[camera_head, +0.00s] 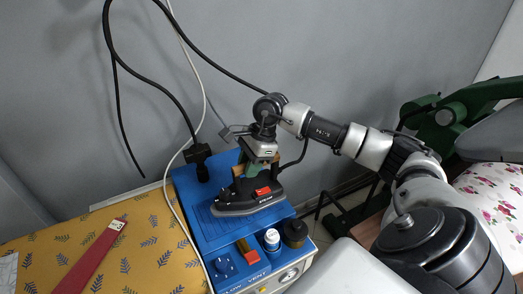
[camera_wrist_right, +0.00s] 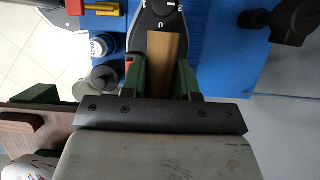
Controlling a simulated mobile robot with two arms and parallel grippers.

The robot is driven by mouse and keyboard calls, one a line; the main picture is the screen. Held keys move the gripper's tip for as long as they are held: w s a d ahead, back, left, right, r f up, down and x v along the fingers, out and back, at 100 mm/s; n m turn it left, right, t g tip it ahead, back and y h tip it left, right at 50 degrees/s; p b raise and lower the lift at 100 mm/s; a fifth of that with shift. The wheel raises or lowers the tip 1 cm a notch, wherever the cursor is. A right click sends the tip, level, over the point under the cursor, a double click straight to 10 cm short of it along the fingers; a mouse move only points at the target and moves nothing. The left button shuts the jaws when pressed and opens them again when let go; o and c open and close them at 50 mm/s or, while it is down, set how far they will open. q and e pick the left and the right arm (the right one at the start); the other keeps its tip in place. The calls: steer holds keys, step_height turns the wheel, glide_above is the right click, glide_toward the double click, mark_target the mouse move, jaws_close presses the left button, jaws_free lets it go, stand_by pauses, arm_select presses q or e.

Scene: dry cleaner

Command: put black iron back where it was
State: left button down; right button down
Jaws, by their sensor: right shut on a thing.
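The black iron (camera_head: 248,200) has a dark body, a red switch and a wooden handle. It is over the blue top of the ironing station (camera_head: 188,190), level; I cannot tell whether its sole touches the surface. My right gripper (camera_head: 260,160) comes down from above and is shut on the handle. In the right wrist view the brown handle of the iron (camera_wrist_right: 167,55) lies between the green fingers of my right gripper (camera_wrist_right: 163,80). My left gripper is not in view.
Small bottles, including a white-capped one (camera_head: 271,238), stand at the station's front. A black plug (camera_head: 197,153) and cables hang at its back. A yellow patterned board (camera_head: 150,245) with a red strip (camera_head: 92,258) is at left. A green machine (camera_head: 450,110) is at right.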

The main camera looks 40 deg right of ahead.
steer(key=p, duration=0.1)
glide_above(246, 183)
steer(key=w, duration=0.2)
steer(key=shift+x, duration=1)
steer(key=shift+a+f+p, duration=0.1)
steer(key=shift+f+p, duration=0.9)
steer(key=shift+f, duration=1.05)
steer(key=c, duration=1.2)
jaws_free()
steer(key=shift+s+f, duration=0.15)
steer(key=shift+f, duration=0.2)
steer(key=shift+c, duration=0.2)
steer(key=o, duration=0.4)
steer(key=shift+s+a+r, duration=0.1)
steer(key=shift+s+r, duration=0.05)
